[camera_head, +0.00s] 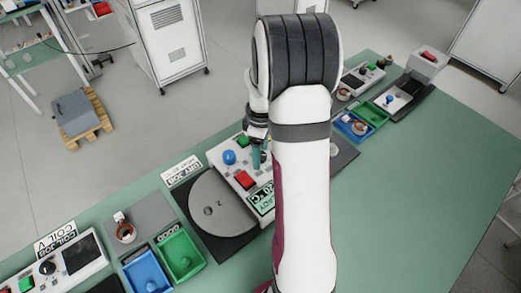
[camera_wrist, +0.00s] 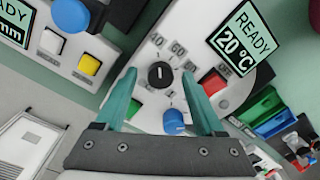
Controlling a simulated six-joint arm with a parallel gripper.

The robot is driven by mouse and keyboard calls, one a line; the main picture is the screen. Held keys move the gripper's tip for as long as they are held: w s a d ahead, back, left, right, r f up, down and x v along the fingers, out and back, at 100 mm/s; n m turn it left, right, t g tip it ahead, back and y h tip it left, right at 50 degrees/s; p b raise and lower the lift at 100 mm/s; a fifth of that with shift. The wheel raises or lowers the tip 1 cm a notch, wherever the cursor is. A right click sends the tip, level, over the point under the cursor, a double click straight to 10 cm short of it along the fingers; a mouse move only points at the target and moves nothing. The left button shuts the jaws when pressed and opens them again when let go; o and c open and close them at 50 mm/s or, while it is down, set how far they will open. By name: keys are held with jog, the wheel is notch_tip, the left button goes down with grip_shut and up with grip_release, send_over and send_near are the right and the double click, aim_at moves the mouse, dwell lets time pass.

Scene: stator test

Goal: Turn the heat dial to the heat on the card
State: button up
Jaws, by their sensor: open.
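The heat dial (camera_wrist: 160,75) is a black knob with a white mark on a white panel (camera_wrist: 140,112), with numbers such as 40 and 60 around it. The mark's exact setting is hard to tell. My gripper (camera_wrist: 159,72) is open, its two teal fingers on either side of the dial in the wrist view; contact cannot be told. In the head view my gripper (camera_head: 257,157) is over the panel and my arm hides the dial. The panel's display (camera_wrist: 240,38) reads READY 20 °C. The white card (camera_head: 182,169) lies left of the panel; its heat is too small to read.
A blue knob (camera_wrist: 175,121) and a red button (camera_wrist: 212,82) sit close to the dial. A round grey plate (camera_head: 218,205) is beside the panel. Blue (camera_head: 148,273) and green (camera_head: 181,258) trays stand at the lower left. The table's right side is clear.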

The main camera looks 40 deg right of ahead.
jog(key=shift+c, duration=0.2)
grip_shut()
jog(key=shift+m, duration=0.3)
jog(key=m, duration=0.4)
jog(key=shift+m, duration=2)
